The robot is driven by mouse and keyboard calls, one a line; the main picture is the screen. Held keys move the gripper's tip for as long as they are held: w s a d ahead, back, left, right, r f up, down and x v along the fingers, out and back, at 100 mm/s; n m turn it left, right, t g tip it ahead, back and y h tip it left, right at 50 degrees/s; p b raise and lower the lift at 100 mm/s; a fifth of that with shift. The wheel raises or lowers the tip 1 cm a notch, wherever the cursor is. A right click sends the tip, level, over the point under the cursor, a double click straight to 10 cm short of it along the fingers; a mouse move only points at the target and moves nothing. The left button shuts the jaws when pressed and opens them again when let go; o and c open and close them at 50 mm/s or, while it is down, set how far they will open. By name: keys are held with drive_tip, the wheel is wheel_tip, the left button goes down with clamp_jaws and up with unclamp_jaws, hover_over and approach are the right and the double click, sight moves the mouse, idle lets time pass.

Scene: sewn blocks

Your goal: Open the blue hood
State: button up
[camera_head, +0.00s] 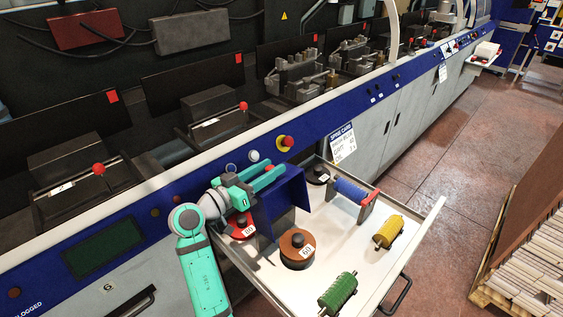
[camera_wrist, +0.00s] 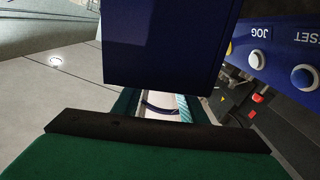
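The blue hood (camera_head: 284,205) stands on the white pull-out drawer, as an upright blue panel with a folded side. It fills the upper middle of the wrist view (camera_wrist: 160,45), close in front of my gripper. My teal gripper (camera_head: 269,174) is at the hood's upper left edge, its two fingers apart with a gap between them. I cannot tell whether a finger touches the hood. In the wrist view, the dark bar and green body of my gripper hide what lies below. A small curved dark-blue strip (camera_wrist: 160,108) shows just under the hood.
The drawer (camera_head: 325,217) also holds a red spool (camera_head: 240,231), a brown spool (camera_head: 297,248), a blue roller (camera_head: 350,192), a yellow roller (camera_head: 388,231) and a green roller (camera_head: 338,293). The machine's blue control strip (camera_head: 205,173) runs behind. Stacked paper (camera_head: 530,255) stands at right.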

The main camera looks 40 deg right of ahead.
drive_tip(key=d, duration=0.2)
drive_tip(key=shift+w+d, duration=0.15)
drive_tip(key=shift+d, duration=1.15)
